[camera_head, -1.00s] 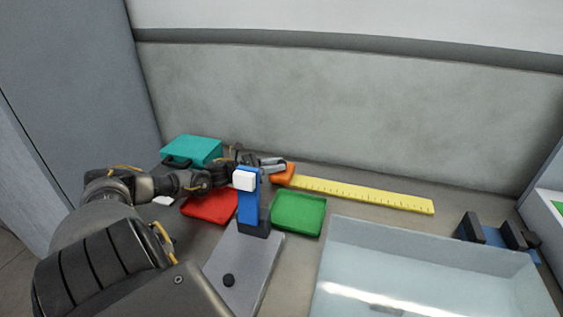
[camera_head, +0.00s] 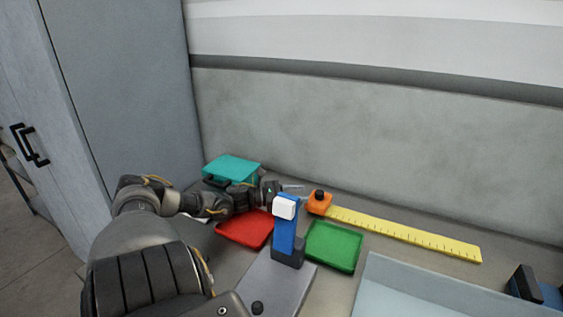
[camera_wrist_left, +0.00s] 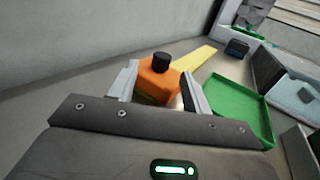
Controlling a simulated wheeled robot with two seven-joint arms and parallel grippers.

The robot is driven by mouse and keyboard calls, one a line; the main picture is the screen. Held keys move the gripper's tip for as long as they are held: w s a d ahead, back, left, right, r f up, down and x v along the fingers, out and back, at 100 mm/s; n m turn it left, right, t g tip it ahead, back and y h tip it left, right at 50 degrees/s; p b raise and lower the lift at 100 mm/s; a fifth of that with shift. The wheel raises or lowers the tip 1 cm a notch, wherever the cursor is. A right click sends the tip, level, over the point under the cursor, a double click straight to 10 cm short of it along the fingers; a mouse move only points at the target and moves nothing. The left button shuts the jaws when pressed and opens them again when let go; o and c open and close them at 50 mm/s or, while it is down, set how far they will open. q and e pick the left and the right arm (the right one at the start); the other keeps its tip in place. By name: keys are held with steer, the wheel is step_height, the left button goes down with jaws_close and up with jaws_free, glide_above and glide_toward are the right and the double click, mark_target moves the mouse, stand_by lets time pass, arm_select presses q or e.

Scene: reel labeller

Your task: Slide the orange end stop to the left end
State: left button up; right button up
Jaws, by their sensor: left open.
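The orange end stop (camera_head: 319,205), with a black knob on top, sits at the left end of the yellow ruler (camera_head: 405,233). It also shows in the left wrist view (camera_wrist_left: 158,82), between and beyond the two fingers. My left gripper (camera_head: 296,190) is open and empty, just left of the stop. In the left wrist view its fingers (camera_wrist_left: 160,92) stand apart on either side of the stop, without a visible grip on it. The stop's lower part is partly hidden in the left wrist view. My right gripper is not in view.
A blue post with a white top (camera_head: 286,232) stands on a grey plate in front of the gripper. A red tray (camera_head: 243,229), a green tray (camera_head: 333,247) and a teal box (camera_head: 231,168) lie nearby. The wall is behind.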

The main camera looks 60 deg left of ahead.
arm_select(q)
steer(key=v, duration=0.5)
steer(key=shift+p, duration=0.35)
steer(key=shift+s+a, duration=0.25)
steer(key=shift+s, duration=0.2)
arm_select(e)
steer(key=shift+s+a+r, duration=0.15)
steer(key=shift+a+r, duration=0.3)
